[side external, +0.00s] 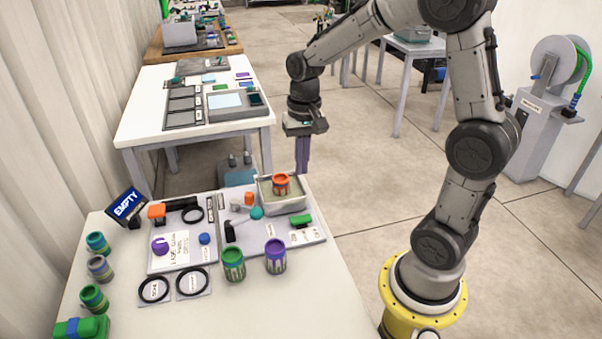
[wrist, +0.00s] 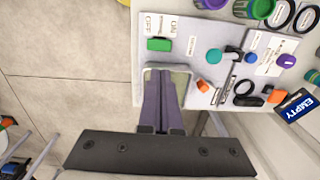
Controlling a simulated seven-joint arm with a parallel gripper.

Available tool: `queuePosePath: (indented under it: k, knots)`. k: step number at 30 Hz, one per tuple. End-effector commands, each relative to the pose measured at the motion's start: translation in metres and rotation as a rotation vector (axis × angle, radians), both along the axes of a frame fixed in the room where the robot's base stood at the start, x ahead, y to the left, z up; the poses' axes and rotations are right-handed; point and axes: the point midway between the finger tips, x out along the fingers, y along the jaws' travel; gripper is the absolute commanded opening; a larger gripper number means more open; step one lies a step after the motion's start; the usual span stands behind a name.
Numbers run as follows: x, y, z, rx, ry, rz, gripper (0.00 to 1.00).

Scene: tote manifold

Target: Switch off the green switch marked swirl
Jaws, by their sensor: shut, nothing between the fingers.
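The green switch (side external: 301,221) is a small green block on the right part of a light grey panel (side external: 318,238). In the wrist view the green switch (wrist: 159,45) lies beyond my fingertips, beside small OFF and ON labels (wrist: 172,28); I cannot read "swirl" or tell its position surely. My gripper (side external: 302,173) is shut and empty, pointing down above the far end of the panel, near the grey tote (side external: 290,209). In the wrist view my gripper (wrist: 160,72) covers much of the tote. It is apart from the switch.
An orange can (side external: 281,184) stands in the tote. A teal knob (side external: 256,212), a dark lever (side external: 229,232) and an orange block (side external: 236,205) share the panel. Green (side external: 233,264) and purple (side external: 276,256) cans stand before it. An EMPTY sign (side external: 126,206) stands left. The table's front right is clear.

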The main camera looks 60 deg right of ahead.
Motion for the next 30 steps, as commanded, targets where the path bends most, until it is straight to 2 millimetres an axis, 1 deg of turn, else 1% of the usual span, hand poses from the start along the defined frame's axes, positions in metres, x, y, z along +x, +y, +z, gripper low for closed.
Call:
queuePosePath:
  k: [6,14,17,20,22,30]
  knots:
    - [0.006,0.012,0.001,-0.002,-0.001,0.003,0.00]
    - [0.006,0.012,0.000,-0.003,0.000,0.000,0.00]
    - [0.006,0.012,-0.005,-0.002,0.001,0.000,0.00]
    - [0.006,0.012,-0.016,-0.001,0.003,0.000,0.00]
    - [0.006,0.012,-0.027,-0.001,0.004,0.000,0.00]
    - [0.007,0.014,-0.081,-0.001,0.006,0.000,0.00]
